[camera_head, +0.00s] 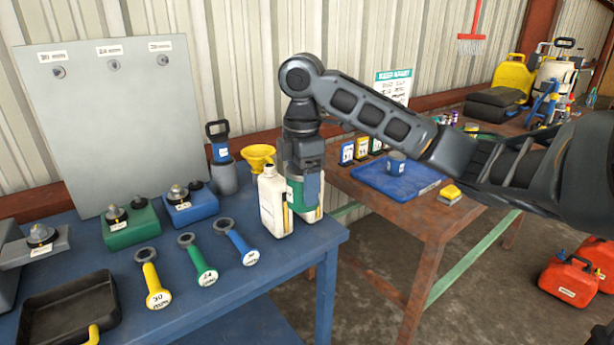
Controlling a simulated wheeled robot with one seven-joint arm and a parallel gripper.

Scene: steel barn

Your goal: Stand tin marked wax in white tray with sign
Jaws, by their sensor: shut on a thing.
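My gripper (304,190) points down over the right end of the blue table and is shut on a green and white tin (296,197). The fingers cover much of the tin, and I cannot read any marking on it. A cream-white jug (272,205) stands close to its left. I cannot tell whether the tin touches the table. I cannot make out a white tray in this view. A white and green sign (393,84) is at the wall behind my arm.
Yellow, green and blue wrenches (198,262), a yellow funnel (258,156) and a black pan (70,312) are on the blue table (225,300). Red cans (570,280) stand at right.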

